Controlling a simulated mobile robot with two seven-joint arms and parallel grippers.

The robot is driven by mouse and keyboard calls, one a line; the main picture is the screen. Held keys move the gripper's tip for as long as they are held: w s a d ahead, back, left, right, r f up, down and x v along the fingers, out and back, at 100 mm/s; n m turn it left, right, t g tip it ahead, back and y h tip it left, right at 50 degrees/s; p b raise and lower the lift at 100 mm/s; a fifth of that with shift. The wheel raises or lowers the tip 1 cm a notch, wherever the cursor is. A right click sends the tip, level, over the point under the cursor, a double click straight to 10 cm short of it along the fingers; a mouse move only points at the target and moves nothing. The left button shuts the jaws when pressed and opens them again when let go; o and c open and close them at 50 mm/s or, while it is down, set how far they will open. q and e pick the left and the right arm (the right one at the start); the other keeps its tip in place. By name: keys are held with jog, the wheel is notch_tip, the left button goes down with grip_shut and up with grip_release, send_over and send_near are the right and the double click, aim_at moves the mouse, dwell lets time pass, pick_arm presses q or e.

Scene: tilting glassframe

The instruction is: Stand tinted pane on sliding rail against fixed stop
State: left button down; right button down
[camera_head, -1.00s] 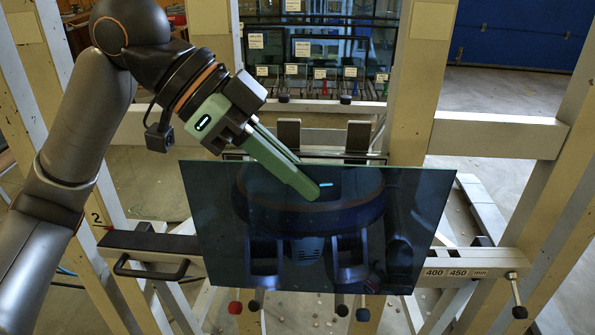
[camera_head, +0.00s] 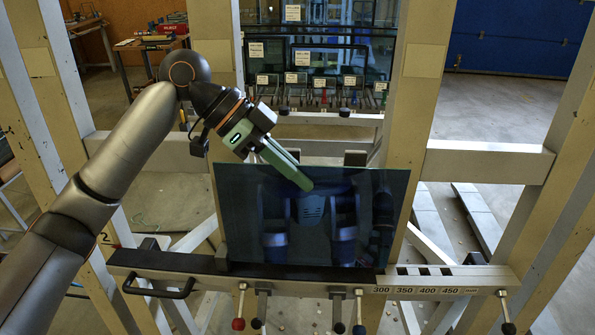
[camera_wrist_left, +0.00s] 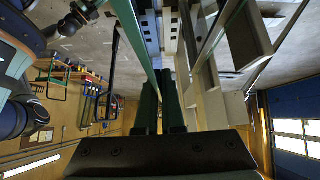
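The tinted pane (camera_head: 235,215), a dark bluish sheet with reflections, stands nearly upright over the sliding rail (camera_head: 190,262) in the head view. Its lower edge is at the rail's dark top; I cannot tell whether it touches. My left gripper (camera_head: 302,184) is shut on the pane's upper edge near the middle, one green finger showing in front. In the left wrist view, the fingers (camera_wrist_left: 160,100) are close together with the pane edge-on between them. My right gripper is not in view.
A black handle (camera_head: 160,290) juts from the rail's front left, and several coloured knobs hang below it. A scale (camera_head: 420,291) is at its right. Beige posts (camera_head: 412,80) flank the work area. A rack of labelled panes (camera_head: 320,80) stands behind.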

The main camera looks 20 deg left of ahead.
pick_arm(q)
notch_tip(320, 180, down, 6)
jog(key=w+a, duration=0.1)
jog(key=w, duration=0.1)
jog(key=shift+w+a+f+b, duration=0.2)
jog(key=shift+w+a+b, duration=0.05)
jog(key=shift+w+b, duration=0.1)
dwell(0.3)
jog(key=shift+f, duration=0.45)
dwell(0.4)
jog(key=c, duration=1)
grip_release()
jog(key=shift+o, duration=0.2)
jog(key=shift+f, duration=0.1)
